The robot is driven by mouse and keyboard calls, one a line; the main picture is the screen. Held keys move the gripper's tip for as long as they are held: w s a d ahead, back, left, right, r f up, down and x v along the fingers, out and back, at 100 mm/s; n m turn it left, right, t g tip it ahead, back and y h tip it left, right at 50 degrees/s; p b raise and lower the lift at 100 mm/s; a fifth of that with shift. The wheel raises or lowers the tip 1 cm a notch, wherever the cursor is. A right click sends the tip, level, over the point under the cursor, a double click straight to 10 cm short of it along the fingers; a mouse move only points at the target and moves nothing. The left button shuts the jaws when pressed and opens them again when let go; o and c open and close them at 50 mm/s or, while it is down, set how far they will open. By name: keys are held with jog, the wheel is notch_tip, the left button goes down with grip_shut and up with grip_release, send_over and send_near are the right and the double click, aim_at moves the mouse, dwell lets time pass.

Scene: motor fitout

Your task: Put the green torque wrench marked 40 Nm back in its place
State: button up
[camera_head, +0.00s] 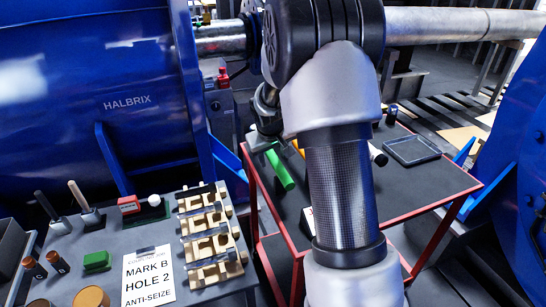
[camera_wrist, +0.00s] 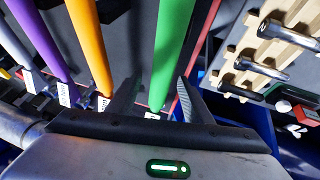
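The green torque wrench (camera_wrist: 168,50) lies on the dark top of the red-framed cart (camera_head: 420,188). Its green handle (camera_head: 281,170) also shows in the head view, near the cart's left edge. Any marking on it is too small to read. My gripper (camera_wrist: 158,98) is open, with one finger on each side of the green handle and gaps visible between. Orange (camera_wrist: 90,45) and purple (camera_wrist: 42,45) handles lie left of the green one.
A wooden rack (camera_head: 212,243) with metal parts stands on the grey bench at left, beside a sign (camera_head: 149,276) reading "MARK B HOLE 2 ANTI-SEIZE". A black tray (camera_head: 412,150) is at the cart's back right. Large blue machine housings (camera_head: 90,100) flank the scene.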

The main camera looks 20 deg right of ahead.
jog(key=shift+s+f, duration=0.1)
jog(key=p+v, duration=0.3)
jog(key=v, duration=1.4)
jog(key=shift+r, duration=0.3)
jog(key=s+a+r+y, duration=0.1)
jog(key=s+a+r, duration=0.15)
jog(key=s, duration=0.55)
jog(key=s+a+r+y, duration=0.1)
jog(key=s+a, duration=0.2)
jog(key=s, duration=0.6)
jog(key=s+a+r, duration=0.2)
jog(key=s+a, duration=0.1)
jog(key=s, duration=0.5)
notch_tip(320, 180, up, 17)
jog(key=s+p, duration=0.1)
jog(key=p, duration=1.5)
jog(key=shift+t+p, duration=0.3)
jog(key=shift+p, duration=0.05)
jog(key=shift+a+f, duration=0.1)
jog(key=shift+a, duration=0.05)
